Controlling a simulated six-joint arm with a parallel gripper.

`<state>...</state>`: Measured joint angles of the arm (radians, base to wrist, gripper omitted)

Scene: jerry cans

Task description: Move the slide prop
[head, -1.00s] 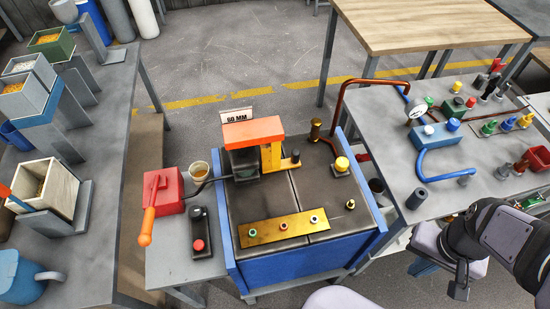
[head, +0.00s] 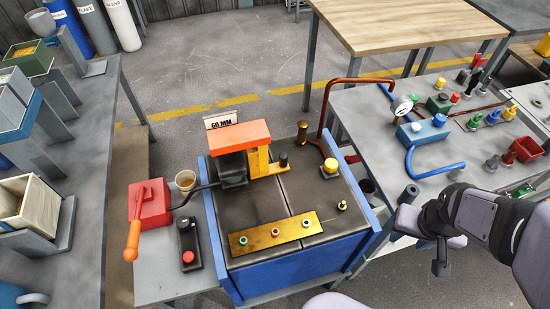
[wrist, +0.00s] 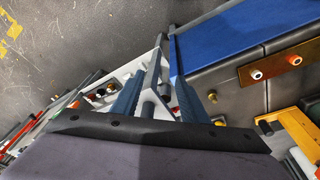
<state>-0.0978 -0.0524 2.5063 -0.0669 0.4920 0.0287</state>
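No part is labelled as the slide prop, and I cannot tell for certain which piece it is. A yellow upright bracket (head: 260,162) stands under the orange-topped press block (head: 239,135) on the blue-sided bench, with a dark knob (head: 283,160) on its foot. The yellow bracket also shows at the right edge of the wrist view (wrist: 292,122). My gripper (head: 436,245) is right of the bench, apart from the bracket. In the wrist view its two blue-grey fingers (wrist: 157,90) stand apart with no object clearly held between them.
A brass plate (head: 276,234) with several small fittings lies on the bench front. A red box with an orange lever (head: 149,204) is on the left. A copper pipe (head: 326,105) rises at the back right. The right table (head: 365,110) carries valves and a gauge.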

